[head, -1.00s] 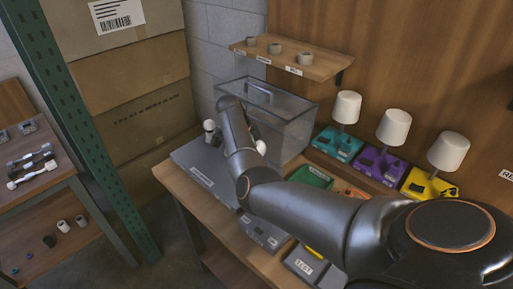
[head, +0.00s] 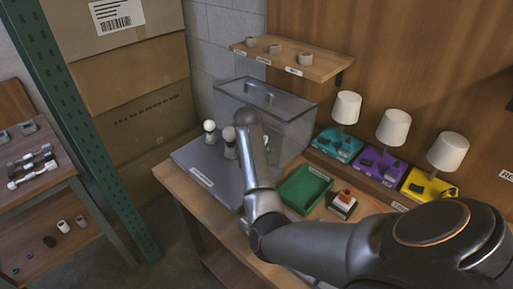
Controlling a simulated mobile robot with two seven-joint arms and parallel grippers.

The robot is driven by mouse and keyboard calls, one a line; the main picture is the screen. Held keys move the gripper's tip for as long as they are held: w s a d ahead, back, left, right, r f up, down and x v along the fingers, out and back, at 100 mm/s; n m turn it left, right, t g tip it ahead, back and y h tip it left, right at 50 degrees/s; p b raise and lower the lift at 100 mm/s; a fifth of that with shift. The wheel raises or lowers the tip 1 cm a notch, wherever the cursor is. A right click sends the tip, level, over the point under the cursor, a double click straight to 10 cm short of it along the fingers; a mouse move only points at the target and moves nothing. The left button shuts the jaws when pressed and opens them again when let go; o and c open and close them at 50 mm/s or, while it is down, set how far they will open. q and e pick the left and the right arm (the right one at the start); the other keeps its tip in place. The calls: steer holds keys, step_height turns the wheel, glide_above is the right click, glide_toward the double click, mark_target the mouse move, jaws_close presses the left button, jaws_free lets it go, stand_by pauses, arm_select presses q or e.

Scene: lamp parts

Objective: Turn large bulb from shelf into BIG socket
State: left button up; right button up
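I cannot tell which is the large one. A small pale shape shows just right of my arm. The grey board (head: 196,172) has a white label, too small to read. The wall shelf (head: 318,68) carries three short grey ring holders, with no bulb visible in them. My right arm reaches over the board; its gripper is hidden behind the arm. My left gripper is out of view.
A clear lidded box (head: 296,125) stands behind the board. Teal, purple and yellow lamps stand along the back. A green rack post (head: 95,130) rises at the left.

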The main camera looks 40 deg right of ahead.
steer(key=n, duration=0.2)
steer(key=n+t+y, duration=0.1)
steer(key=n, duration=0.2)
steer(key=shift+t, duration=0.3)
steer(key=n+y, duration=0.1)
steer(key=n, duration=0.2)
steer(key=shift+w+a+t, duration=0.1)
steer(key=shift+w+t, duration=0.05)
steer(key=shift+t, duration=0.15)
steer(key=shift+c, duration=0.2)
steer(key=c, duration=1)
steer(key=shift+o, duration=0.2)
steer(key=m+g+h, duration=0.1)
steer(key=m, duration=0.3)
steer(key=shift+m, duration=0.4)
steer(key=shift+m+g+h, duration=0.3)
steer(key=shift+m+h, duration=0.2)
steer(key=shift+m, duration=0.3)
